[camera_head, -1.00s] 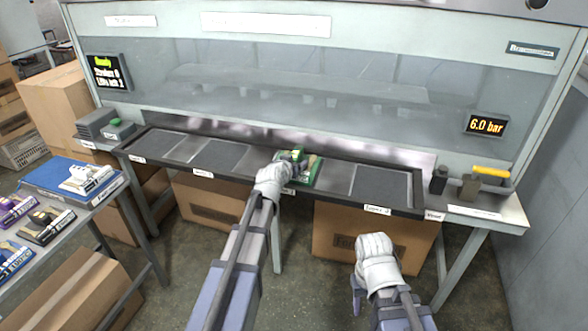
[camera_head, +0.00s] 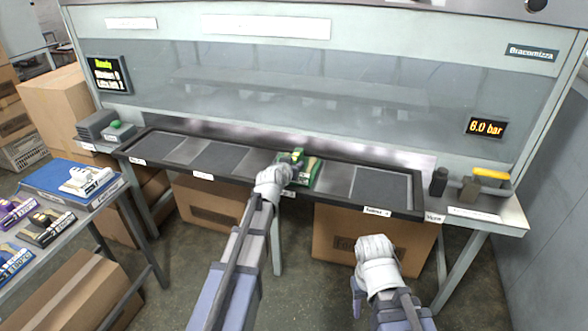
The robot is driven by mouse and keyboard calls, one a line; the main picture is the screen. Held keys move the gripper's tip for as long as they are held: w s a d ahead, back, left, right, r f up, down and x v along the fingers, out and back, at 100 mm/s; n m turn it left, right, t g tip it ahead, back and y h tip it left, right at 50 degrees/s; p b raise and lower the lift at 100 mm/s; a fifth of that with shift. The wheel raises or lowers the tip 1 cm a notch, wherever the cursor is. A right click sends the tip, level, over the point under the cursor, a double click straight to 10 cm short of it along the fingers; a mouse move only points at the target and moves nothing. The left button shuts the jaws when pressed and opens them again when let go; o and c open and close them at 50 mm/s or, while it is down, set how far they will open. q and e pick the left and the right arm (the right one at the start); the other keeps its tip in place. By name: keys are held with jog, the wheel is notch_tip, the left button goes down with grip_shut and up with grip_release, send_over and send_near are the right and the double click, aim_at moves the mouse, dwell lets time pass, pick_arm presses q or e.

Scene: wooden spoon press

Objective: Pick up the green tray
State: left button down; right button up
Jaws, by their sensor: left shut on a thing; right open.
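The green tray (camera_head: 314,174) holds tan, spoon-like pieces and sits over the dark press bed (camera_head: 340,183), right of its middle. My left gripper (camera_head: 290,172) is at the tray's left side and shut on it; the fingers and part of the tray's left edge are hard to make out. I cannot tell whether the tray touches the bed. My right gripper (camera_head: 359,297) is open and empty, low in front of the bed and apart from the tray.
Dark pads (camera_head: 381,188) lie along the bed. A blue tray (camera_head: 52,178) and several coloured packs stand on the left table. Dark blocks and a yellow-handled tool (camera_head: 490,173) are at the right end. Cardboard boxes (camera_head: 335,236) stand beneath the bed.

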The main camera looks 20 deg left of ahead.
pick_arm(q)
jog(key=shift+r, duration=0.15)
notch_tip(320, 180, up, 10)
jog(key=p, duration=1)
